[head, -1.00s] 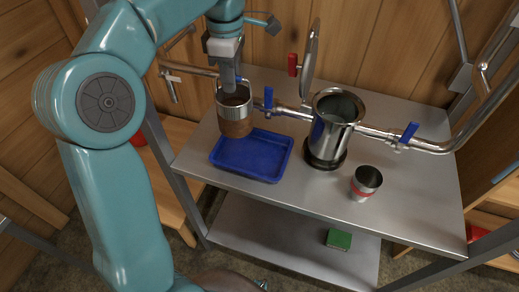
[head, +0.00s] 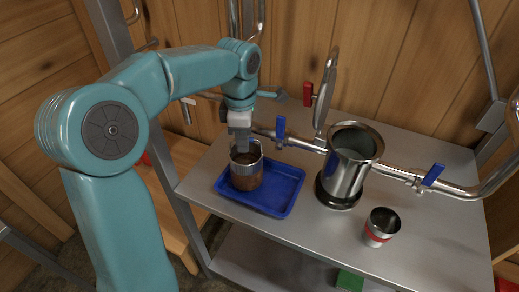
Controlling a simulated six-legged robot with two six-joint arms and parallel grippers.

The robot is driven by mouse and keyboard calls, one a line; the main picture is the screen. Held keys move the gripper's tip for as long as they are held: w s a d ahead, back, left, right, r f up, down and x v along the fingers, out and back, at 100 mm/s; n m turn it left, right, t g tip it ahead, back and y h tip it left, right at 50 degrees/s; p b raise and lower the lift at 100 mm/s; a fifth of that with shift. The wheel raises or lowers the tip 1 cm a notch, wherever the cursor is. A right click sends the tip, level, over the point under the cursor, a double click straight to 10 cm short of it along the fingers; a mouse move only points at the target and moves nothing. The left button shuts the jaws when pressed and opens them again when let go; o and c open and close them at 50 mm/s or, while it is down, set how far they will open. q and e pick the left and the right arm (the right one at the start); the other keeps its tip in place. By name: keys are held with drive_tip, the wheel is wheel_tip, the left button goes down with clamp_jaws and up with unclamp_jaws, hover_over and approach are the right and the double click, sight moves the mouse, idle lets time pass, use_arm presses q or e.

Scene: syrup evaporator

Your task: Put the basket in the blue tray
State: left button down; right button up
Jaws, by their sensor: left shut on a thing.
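The basket (head: 247,173) is a small metal cylinder with a brownish lower part. It is upright at the left part of the blue tray (head: 284,190), inside the tray's outline. I cannot tell whether its bottom touches the tray floor. My left gripper (head: 241,147) points down from above and is shut on the basket's upper rim. The fingertips are partly hidden by the rim. My right gripper is not in view.
A steel pot (head: 347,167) with a raised lid stands right of the tray, joined to pipes with blue-handled valves (head: 432,175). A steel cup with a red band (head: 381,228) stands front right. A green block (head: 349,281) is on the lower shelf.

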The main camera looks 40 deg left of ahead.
sight(259, 157)
use_arm(q)
drive_tip(key=d, duration=0.1)
drive_tip(key=w+d, duration=0.1)
drive_tip(key=d+f+p, duration=0.1)
drive_tip(key=d, duration=0.1)
drive_tip(key=shift+w, duration=0.15)
drive_tip(key=shift+f, duration=0.2)
drive_tip(key=shift+a+f, duration=0.1)
drive_tip(key=shift+a, duration=0.05)
drive_tip(key=shift+f, duration=0.15)
drive_tip(key=c, duration=1.1)
unclamp_jaws()
drive_tip(key=shift+o, duration=0.2)
